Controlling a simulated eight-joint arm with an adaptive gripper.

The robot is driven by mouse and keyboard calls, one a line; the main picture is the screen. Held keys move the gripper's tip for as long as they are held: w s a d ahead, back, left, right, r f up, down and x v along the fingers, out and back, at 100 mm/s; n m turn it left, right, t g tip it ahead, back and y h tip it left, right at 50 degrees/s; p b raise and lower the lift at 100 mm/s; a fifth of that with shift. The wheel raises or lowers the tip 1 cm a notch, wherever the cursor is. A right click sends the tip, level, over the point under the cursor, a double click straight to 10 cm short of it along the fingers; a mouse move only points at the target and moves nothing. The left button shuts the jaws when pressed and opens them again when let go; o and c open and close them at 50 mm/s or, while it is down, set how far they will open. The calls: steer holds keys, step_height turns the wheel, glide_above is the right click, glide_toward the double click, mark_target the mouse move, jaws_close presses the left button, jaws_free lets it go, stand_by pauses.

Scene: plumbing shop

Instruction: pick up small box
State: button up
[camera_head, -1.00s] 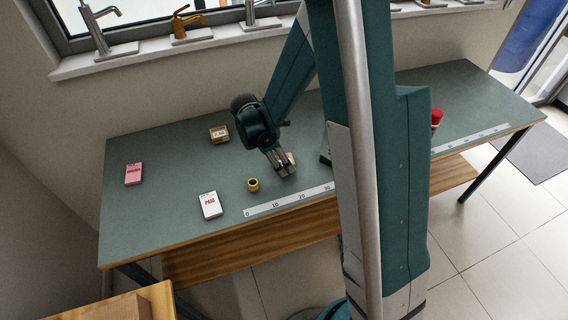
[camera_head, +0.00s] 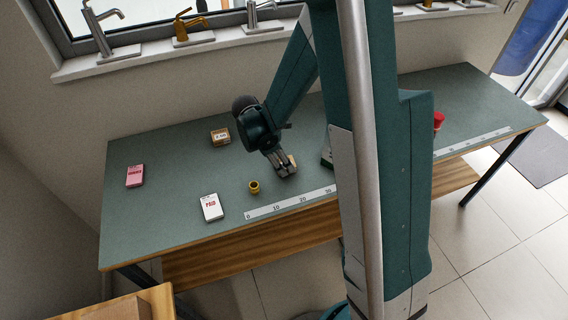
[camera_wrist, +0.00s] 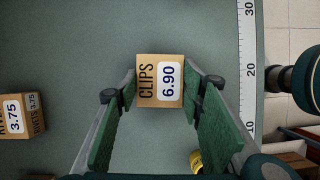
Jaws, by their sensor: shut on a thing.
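A small tan cardboard box (camera_wrist: 160,80) labelled "CLIPS 6.90" sits between the fingers of my gripper (camera_wrist: 160,92) in the wrist view. Both fingertips press against its sides, so the gripper is shut on it. In the head view my gripper (camera_head: 287,167) points down close to the green tabletop, and a sliver of the tan box (camera_head: 292,161) shows beside the fingers. I cannot tell whether the box rests on the table or is slightly lifted. A second small box (camera_head: 220,137) stands further back left; it also shows in the wrist view (camera_wrist: 21,116), labelled "RIVETS 3.75".
The green table (camera_head: 170,190) carries a pink box (camera_head: 135,176), a white box (camera_head: 211,208), a brass fitting (camera_head: 254,187) near my gripper, and a ruler strip (camera_head: 290,203) along the front edge. A red-topped object (camera_head: 438,121) is right of my arm. Faucets line the sill.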

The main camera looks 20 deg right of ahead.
step_height(320, 180, up, 10)
steer(key=p, duration=0.1)
stand_by(0.7)
steer(key=shift+w, duration=0.1)
stand_by(0.5)
steer(key=w+d, duration=0.5)
steer(key=w, duration=0.7)
steer(key=w+d+n+p, duration=0.1)
steer(key=w+d, duration=0.4)
steer(key=w, duration=0.6)
steer(key=shift+w, duration=0.35)
steer(key=shift+f, duration=3.05)
steer(key=shift+f, duration=1.9)
